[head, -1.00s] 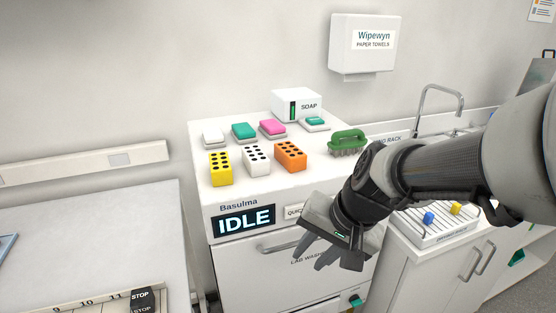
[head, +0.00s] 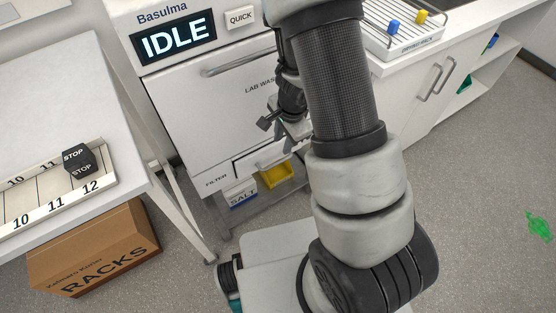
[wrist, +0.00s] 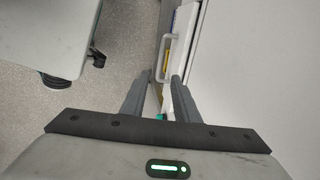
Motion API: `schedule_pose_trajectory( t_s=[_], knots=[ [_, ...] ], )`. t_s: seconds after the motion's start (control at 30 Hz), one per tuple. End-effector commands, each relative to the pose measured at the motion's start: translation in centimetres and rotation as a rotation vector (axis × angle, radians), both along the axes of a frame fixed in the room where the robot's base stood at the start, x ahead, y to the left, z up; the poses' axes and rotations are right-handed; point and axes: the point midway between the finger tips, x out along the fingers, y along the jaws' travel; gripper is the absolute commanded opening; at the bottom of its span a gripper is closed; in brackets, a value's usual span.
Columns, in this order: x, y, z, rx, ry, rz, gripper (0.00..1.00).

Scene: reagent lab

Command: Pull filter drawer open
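The filter drawer (head: 246,167) is low on the front of the white lab washer (head: 190,110), beside the printed word FILTER. Its pale bar handle (head: 272,160) shows in the head view and, it seems, as a bar handle (wrist: 160,58) just past the fingertips in the wrist view. I cannot tell whether the drawer is fully closed. My gripper (head: 278,132) is above the drawer, partly hidden by my arm. In the wrist view my gripper (wrist: 162,78) has its fingers apart with nothing held, the handle lying ahead of the gap.
A yellow bin (head: 277,177) and a SALT box (head: 242,194) sit under the washer. A white table (head: 60,100) and a RACKS carton (head: 95,250) stand at left. The sink counter (head: 455,45) is at right. Open grey floor lies at lower right.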

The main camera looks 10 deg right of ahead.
Motion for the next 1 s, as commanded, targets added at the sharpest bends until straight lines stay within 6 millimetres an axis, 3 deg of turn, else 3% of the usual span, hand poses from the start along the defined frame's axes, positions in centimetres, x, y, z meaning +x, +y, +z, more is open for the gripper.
schedule_pose_trajectory(
  t_s=[0.03, 0.1, 0.5, 0.7, 1.0],
  knots=[
    [0.1, 0.1, -2.0, 0.0, 0.003, -0.001, 0.28],
    [0.4, 0.1, -3.5, 0.001, 0.004, -0.002, 0.28],
    [1.9, 0.7, -10.9, 0.002, 0.002, 0.0, 0.28],
    [2.2, 0.8, -12.3, 0.002, 0.001, 0.001, 0.28],
    [2.2, 0.8, -12.4, 0.002, 0.0, 0.002, 0.28]
  ],
)
